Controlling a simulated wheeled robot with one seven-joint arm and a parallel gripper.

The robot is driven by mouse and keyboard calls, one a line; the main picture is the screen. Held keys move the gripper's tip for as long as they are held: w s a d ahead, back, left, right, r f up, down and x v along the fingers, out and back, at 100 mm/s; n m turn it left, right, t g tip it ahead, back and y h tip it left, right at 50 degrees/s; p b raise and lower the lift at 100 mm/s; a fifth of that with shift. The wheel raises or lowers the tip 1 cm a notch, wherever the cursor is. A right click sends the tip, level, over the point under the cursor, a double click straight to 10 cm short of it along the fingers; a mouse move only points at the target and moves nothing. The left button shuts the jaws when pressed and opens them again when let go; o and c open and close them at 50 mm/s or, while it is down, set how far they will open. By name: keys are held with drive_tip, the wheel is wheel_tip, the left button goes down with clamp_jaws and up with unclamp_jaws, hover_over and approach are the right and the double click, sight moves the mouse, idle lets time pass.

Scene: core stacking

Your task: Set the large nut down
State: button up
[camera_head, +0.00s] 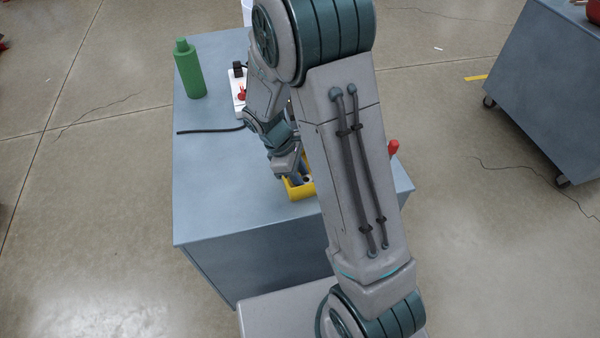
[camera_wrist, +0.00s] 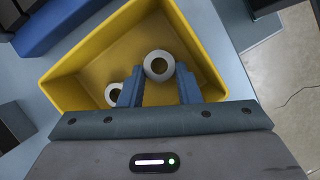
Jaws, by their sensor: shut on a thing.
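My gripper (camera_wrist: 160,82) is shut on the large nut (camera_wrist: 158,53), a pale grey ring between its two blue fingers in the wrist view. The nut is over the inside of a yellow bin (camera_wrist: 72,82); I cannot tell whether it touches the floor of the bin. A second, smaller-looking grey ring (camera_wrist: 110,86) lies in the bin, partly hidden by the left finger. In the head view the yellow bin (camera_head: 302,192) sits near the front of the table, and my arm hides part of it and the nut.
The blue-grey table (camera_head: 225,200) is bare at its left front. A green bottle (camera_head: 189,70), a black cable (camera_head: 210,131) and a white block with a red part (camera_head: 238,90) stand or lie further back. A red object (camera_head: 393,148) shows right of my arm. Another cart (camera_head: 540,85) stands at right.

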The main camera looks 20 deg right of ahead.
drive_tip(key=shift+f, duration=0.2)
drive_tip(key=o, duration=0.7)
drive_tip(key=shift+r, duration=0.1)
